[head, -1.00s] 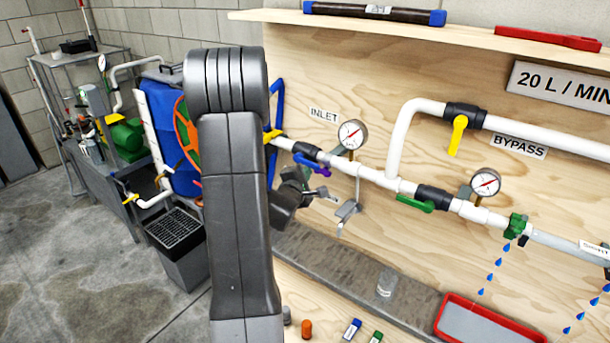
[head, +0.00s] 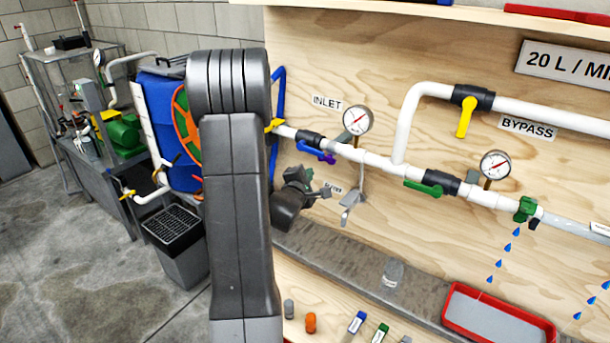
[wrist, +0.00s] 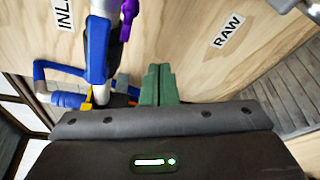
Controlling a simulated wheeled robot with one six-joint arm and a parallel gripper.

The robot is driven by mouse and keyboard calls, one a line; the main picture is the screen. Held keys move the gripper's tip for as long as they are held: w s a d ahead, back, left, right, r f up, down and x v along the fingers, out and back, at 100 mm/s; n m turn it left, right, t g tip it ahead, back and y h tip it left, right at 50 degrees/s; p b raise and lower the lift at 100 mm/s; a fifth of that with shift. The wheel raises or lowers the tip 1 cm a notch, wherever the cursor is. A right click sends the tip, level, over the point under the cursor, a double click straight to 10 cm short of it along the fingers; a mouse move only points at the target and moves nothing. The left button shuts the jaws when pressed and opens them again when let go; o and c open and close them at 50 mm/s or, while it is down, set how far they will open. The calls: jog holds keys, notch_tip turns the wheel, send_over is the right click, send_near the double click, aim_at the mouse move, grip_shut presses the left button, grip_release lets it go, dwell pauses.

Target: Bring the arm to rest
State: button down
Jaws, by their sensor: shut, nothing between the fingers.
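My arm (head: 236,200) stands upright in the middle of the head view, folded in front of the board. A dark wrist part (head: 290,207) shows just right of it, near the inlet pipe. In the wrist view, the green fingers of my gripper (wrist: 157,72) are together with nothing between them. They are in front of the plywood board (wrist: 185,20), between the blue pipe fittings and the RAW label (wrist: 228,29). I cannot tell how far the fingertips are from the board.
The white pipe (head: 375,158) carries valves and gauges. Blue drops hang below a green fitting (head: 525,209), above and beside a red tray (head: 498,318). A grey ledge (head: 340,262) runs below the board. A blue tank (head: 168,130) and black bin (head: 178,240) stand left; open floor lies before them.

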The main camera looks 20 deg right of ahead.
jog(key=s+a+r, duration=0.3)
jog(key=s+a, duration=0.2)
jog(key=a, duration=0.2)
jog(key=shift+s+r, duration=0.35)
jog(key=shift+d, duration=0.15)
